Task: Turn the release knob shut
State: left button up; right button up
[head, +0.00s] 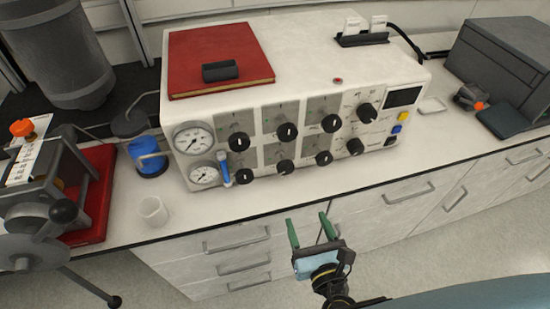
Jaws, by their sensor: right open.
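A white control unit (300,30) stands on the bench, its front panel facing me. The panel carries several black knobs with white pointer marks, in an upper row (287,132) and a lower row (285,167), with larger ones at the right (367,112). I cannot read the labels, so I cannot tell which is the release knob. Two round gauges (193,139) and a blue lever (224,172) are at the panel's left end. My right gripper (308,231) is open and empty, with green fingertips, in front of the drawers and apart from the panel. My left gripper is not in view.
A red book (215,50) with a black object lies on the unit. The bench strip before the panel is mostly clear.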

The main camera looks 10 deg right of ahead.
aim_at(287, 171)
jog(key=shift+n+t+y, duration=0.4)
jog(key=shift+n+t, duration=0.2)
jog(key=shift+n, duration=0.3)
jog(key=w+r, duration=0.1)
jog(key=w, duration=0.3)
jog(key=w+a+r+p, duration=0.1)
jog(key=w, duration=0.4)
jog(key=w+r, duration=0.1)
jog(key=w, duration=0.4)
jog(key=shift+a+r+p, duration=0.3)
jog(key=shift+r+p, duration=0.05)
jog(key=shift+r, duration=0.05)
jog(key=shift+s, duration=0.1)
jog(key=c, duration=1)
jog(key=shift+o, duration=0.2)
